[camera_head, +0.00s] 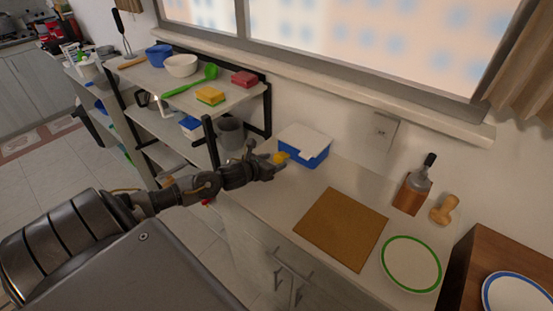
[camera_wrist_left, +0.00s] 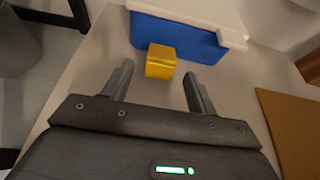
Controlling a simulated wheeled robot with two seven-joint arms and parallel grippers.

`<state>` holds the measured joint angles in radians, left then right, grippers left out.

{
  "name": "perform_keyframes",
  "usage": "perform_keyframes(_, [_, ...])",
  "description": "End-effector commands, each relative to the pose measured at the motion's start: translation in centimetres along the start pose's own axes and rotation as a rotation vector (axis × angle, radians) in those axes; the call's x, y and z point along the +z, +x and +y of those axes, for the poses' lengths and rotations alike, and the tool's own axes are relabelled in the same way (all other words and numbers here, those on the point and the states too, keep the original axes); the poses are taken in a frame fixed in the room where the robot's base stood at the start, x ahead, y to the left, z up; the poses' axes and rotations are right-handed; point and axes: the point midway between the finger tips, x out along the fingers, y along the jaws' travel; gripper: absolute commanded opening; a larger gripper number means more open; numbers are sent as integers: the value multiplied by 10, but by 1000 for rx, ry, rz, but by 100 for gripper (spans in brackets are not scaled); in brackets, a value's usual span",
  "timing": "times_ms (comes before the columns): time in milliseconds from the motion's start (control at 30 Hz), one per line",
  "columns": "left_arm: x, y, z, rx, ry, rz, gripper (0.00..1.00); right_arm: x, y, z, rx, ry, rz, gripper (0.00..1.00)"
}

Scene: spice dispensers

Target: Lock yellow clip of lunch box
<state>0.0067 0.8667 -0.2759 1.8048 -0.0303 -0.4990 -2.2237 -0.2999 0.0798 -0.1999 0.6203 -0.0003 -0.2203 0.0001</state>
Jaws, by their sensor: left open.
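The lunch box (camera_head: 304,146) is blue with a white lid and stands on the counter against the wall. In the left wrist view the lunch box (camera_wrist_left: 190,38) is straight ahead. Its yellow clip (camera_wrist_left: 161,62) sticks out from the near side toward me; it also shows in the head view (camera_head: 280,157). My left gripper (camera_head: 277,165) is open and empty in front of the clip. In the left wrist view its two fingers (camera_wrist_left: 158,83) are spread to either side of the clip, short of it, with a visible gap. My right gripper is not in view.
A brown board (camera_head: 341,228) lies to the right on the counter, with a green-rimmed plate (camera_head: 411,264) beyond it. A grey cup (camera_head: 231,134) and a shelf rack with a black post (camera_head: 211,142) stand close on the left. Bare counter lies between box and board.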

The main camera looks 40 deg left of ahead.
Motion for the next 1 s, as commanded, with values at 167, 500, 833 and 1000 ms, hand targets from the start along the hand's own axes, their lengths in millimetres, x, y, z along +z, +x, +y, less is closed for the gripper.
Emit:
perform_keyframes(167, [1, 17, 0, 1, -2, -1, 58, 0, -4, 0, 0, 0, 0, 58])
perform_keyframes(500, [0, 22, 0, -1, 1, -1, 58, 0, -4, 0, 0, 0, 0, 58])
perform_keyframes(833, [0, 21, 0, 0, 1, -1, 16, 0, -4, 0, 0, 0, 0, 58])
perform_keyframes(1000, [2, 21, 0, 0, 1, 5, 13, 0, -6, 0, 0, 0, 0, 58])
